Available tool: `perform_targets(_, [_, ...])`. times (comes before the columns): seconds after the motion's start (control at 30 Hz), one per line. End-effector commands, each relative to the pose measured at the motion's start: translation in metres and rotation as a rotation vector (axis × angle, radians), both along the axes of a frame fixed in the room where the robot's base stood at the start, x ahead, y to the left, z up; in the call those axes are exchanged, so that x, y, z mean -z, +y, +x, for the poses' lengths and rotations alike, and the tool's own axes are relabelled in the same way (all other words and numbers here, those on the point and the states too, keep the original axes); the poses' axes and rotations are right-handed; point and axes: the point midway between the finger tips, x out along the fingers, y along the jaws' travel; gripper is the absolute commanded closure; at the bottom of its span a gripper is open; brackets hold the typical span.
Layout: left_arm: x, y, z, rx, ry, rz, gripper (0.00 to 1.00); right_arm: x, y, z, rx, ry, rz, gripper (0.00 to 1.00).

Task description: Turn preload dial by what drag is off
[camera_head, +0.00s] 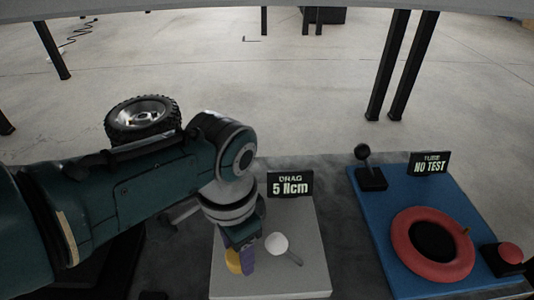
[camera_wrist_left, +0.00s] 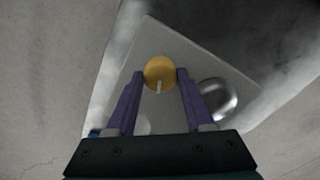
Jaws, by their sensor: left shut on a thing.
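The yellow round dial (camera_wrist_left: 159,72) has a pale mark on its face, and it also shows at the gripper in the head view (camera_head: 233,262). My left gripper (camera_wrist_left: 159,78) has purple fingers and is shut on the dial, one finger on each side. It also shows in the head view (camera_head: 244,262). The dial sits on a light grey plate (camera_head: 301,241). A black sign reading "DRAG 5 Ncm" (camera_head: 290,184) stands at the plate's back edge. My right gripper is not in view.
A blue plate (camera_head: 379,217) bears a red ring (camera_head: 403,250), a black lever (camera_head: 371,177), a red button (camera_head: 510,253) and a "NO TEST" sign (camera_head: 429,164). A tyred wheel (camera_head: 143,120) is behind my left arm.

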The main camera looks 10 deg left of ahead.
Motion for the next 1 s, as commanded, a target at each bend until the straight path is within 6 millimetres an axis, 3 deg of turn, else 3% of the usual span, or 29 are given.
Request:
perform_targets(0.57, [0.0012, 0.0004, -0.0006, 0.043, 0.001, 0.001, 1.0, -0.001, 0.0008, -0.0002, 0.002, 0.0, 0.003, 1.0])
perform_targets(0.6, [0.0012, 0.0005, -0.0005, 0.043, 0.001, 0.001, 0.47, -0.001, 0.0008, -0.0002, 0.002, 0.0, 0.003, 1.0])
perform_targets(0.7, [0.0011, 0.0004, -0.0005, 0.043, 0.001, 0.001, 0.36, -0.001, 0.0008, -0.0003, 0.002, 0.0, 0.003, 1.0])
perform_targets(1.0, [0.0004, 0.0001, -0.0001, 0.043, 0.0, 0.0, 0.36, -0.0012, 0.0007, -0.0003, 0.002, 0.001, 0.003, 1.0])
